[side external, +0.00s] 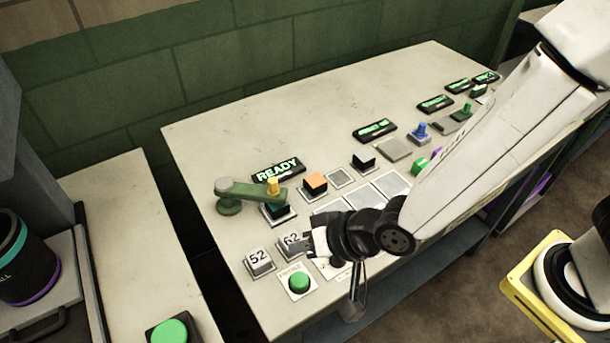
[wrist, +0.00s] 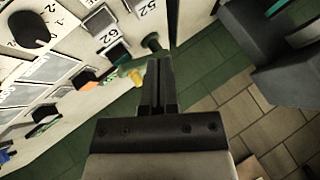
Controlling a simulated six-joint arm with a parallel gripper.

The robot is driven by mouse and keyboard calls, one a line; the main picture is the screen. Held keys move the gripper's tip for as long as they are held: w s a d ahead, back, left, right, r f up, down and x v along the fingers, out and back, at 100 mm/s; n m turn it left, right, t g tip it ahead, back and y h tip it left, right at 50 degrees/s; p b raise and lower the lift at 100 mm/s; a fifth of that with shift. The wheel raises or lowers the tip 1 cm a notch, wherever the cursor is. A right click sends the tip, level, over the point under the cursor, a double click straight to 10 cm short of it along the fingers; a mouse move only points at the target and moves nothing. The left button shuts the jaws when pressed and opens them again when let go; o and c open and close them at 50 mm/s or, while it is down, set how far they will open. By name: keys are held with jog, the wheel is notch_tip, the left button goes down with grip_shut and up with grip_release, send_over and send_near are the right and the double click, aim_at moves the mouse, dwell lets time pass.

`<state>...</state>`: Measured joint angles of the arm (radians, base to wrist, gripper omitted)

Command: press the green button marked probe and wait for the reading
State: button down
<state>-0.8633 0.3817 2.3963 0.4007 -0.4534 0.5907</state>
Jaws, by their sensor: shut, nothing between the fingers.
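The green button (side external: 299,281) sits on a pale square plate near the front left corner of the bench. Lettering on its plate is small, and seems to read PROBE. My gripper (side external: 312,240) is above the bench, just behind and right of the button, apart from it. In the wrist view my gripper's two fingers (wrist: 158,75) are shut together and empty. The button does not show in the wrist view. A display (side external: 278,169) at the back reads READY in green.
Blocks marked 52 (side external: 259,261) and 62 (side external: 290,245) stand beside the button. A green swing arm (side external: 240,188) reaches over a dark block. An orange-topped block (side external: 315,184) is behind my gripper. Another green button (side external: 170,330) is on the left table. A black dial (wrist: 30,28) shows in the wrist view.

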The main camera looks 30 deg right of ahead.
aim_at(303, 281)
jog(key=shift+f, duration=4.25)
jog(key=shift+f, duration=0.85)
jog(key=shift+r, duration=0.85)
jog(key=shift+r, duration=2.5)
